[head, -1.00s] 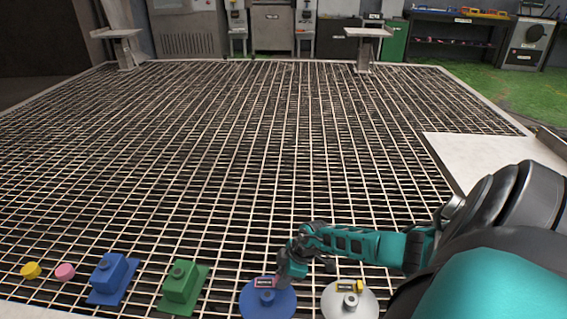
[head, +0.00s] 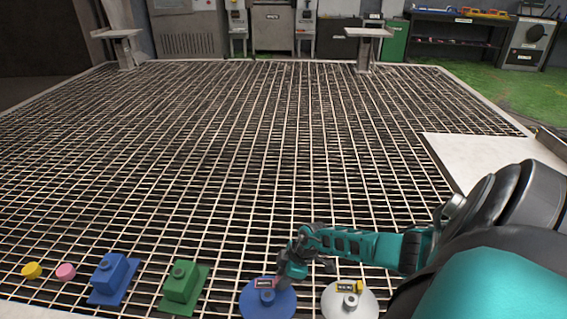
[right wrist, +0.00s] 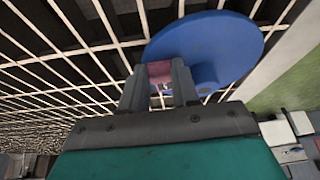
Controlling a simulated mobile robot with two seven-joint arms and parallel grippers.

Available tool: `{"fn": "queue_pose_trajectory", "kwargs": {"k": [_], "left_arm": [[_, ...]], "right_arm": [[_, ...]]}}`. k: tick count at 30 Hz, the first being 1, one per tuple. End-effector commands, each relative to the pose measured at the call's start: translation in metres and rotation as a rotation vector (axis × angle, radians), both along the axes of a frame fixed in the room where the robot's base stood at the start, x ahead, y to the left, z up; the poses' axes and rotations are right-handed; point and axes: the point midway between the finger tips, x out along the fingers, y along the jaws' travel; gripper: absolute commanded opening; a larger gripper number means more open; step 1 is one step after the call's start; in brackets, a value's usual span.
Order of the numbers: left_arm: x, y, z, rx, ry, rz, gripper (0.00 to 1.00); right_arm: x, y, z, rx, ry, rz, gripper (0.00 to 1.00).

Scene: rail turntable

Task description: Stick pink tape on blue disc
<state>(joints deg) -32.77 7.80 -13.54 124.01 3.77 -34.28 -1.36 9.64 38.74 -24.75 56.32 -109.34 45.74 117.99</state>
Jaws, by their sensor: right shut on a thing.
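The blue disc (head: 255,303) with a raised hub is at the bottom centre of the head view. It also shows in the right wrist view (right wrist: 225,35), right beyond my fingers. My right gripper (head: 280,279) is at the disc's upper right edge. In the right wrist view, its jaws (right wrist: 158,78) are shut on the pink tape (right wrist: 159,68), a small pink piece beside the disc's hub. The tape appears to be against the disc, but I cannot tell whether it is stuck. My left gripper is not in view.
A silver disc (head: 335,305) with a yellow piece (head: 358,286) is just right. To the left are a green block (head: 180,285), a blue block (head: 112,275), a pink roll (head: 65,271) and a yellow roll (head: 31,270). The grating (head: 230,150) beyond is clear.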

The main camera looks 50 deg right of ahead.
Motion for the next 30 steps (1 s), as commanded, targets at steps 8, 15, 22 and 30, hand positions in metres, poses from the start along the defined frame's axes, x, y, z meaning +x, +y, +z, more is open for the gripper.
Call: {"fn": "queue_pose_trajectory", "kwargs": {"k": [8,15,22,30], "left_arm": [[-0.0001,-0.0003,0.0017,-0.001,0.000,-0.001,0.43],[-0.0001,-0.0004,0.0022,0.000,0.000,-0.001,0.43],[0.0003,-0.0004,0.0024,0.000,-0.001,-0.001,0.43],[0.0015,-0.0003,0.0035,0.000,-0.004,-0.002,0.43]], "right_arm": [[-0.0021,0.0005,-0.0020,0.000,0.005,0.002,0.02],[-0.0024,0.0005,-0.0028,-0.001,0.006,0.002,0.02],[-0.0023,0.0004,-0.0028,-0.001,0.006,0.002,0.41],[-0.0014,0.0004,-0.0018,-0.001,0.003,0.001,0.60]]}}
